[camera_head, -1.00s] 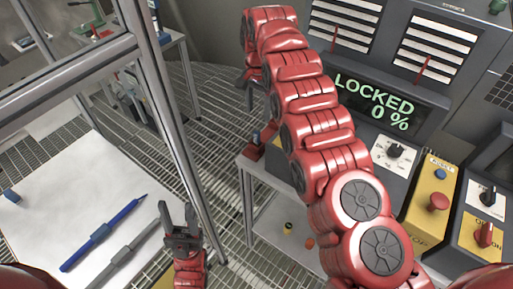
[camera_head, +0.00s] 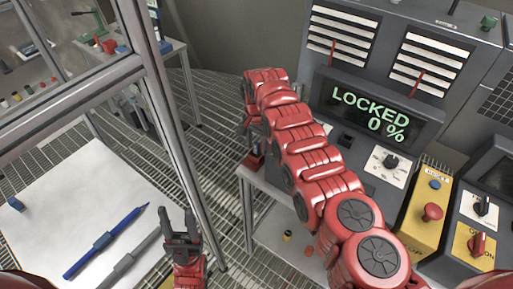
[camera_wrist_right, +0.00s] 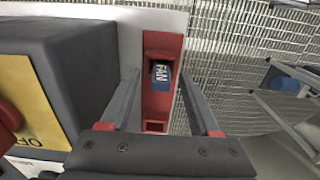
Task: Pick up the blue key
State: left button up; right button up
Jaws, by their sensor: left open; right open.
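A blue piece labelled FAN (camera_wrist_right: 161,72), which looks like the blue key, sits in a red holder (camera_wrist_right: 160,104) in the right wrist view. My right gripper (camera_wrist_right: 158,78) is open, with its fingers on either side of the holder in the picture. I cannot tell how far it is above the key. In the head view the red holder (camera_head: 252,162) is at the edge of a grey stand, below the end of my right arm, and the right fingers are mostly hidden. My left gripper (camera_head: 181,222) is open and empty near the white table's right edge.
A white table (camera_head: 60,195) holds a blue pen-like tool (camera_head: 106,239), a grey one (camera_head: 131,262) and a small blue block (camera_head: 15,203). A metal frame post (camera_head: 170,130) stands between the arms. A console with a LOCKED 0 % display (camera_head: 370,108) is at right.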

grip_shut()
jog(key=shift+w, duration=0.1)
dwell(0.5)
